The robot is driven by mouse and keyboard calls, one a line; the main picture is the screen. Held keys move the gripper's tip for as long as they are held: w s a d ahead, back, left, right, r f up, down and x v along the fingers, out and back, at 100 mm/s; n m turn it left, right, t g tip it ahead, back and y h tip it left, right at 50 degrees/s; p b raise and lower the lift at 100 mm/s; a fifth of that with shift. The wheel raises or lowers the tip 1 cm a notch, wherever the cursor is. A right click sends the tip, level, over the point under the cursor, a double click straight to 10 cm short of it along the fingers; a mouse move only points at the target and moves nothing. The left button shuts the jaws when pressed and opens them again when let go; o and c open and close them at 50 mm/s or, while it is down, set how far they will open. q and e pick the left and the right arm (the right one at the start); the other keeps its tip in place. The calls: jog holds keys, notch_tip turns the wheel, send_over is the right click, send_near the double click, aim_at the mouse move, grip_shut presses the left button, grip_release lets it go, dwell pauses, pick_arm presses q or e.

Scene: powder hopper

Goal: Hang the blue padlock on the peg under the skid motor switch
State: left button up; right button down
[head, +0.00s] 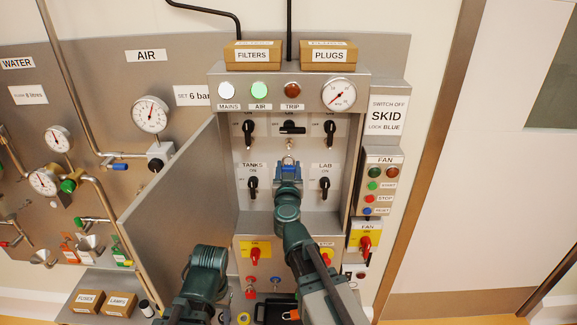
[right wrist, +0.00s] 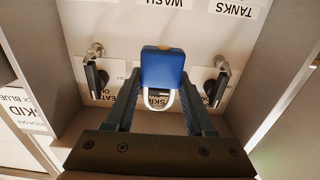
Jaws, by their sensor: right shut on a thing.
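The blue padlock (head: 289,171) is in my right gripper (head: 288,180), inside the open switch cabinet. In the right wrist view my right gripper (right wrist: 162,108) has its fingers on both sides of the padlock (right wrist: 161,68). Its silver shackle points down in that picture, which shows the labels upside down. The upper middle switch (head: 292,128) has its handle lying sideways; its label is mostly covered. A small metal peg (head: 290,145) shows under it, just above the padlock and apart from it in the picture. My left gripper is not in view; only its arm shows at the bottom.
The cabinet door (head: 180,200) stands open on the left. Other black switches flank the middle one, such as TANKS (head: 253,187) and LAB (head: 324,188). The cabinet's right wall is close to my right arm. Boxes of filters (head: 252,55) and plugs (head: 328,55) stand on top.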

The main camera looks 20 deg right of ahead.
jog(key=shift+w, duration=0.25)
jog(key=f+b+x, duration=0.1)
jog(key=f+x, duration=0.1)
jog(key=x, duration=0.7)
jog(key=shift+b, duration=0.35)
dwell(0.6)
jog(key=shift+w+d+r, duration=0.1)
jog(key=shift+w, duration=0.05)
dwell(0.3)
jog(key=shift+c, duration=0.9)
grip_release()
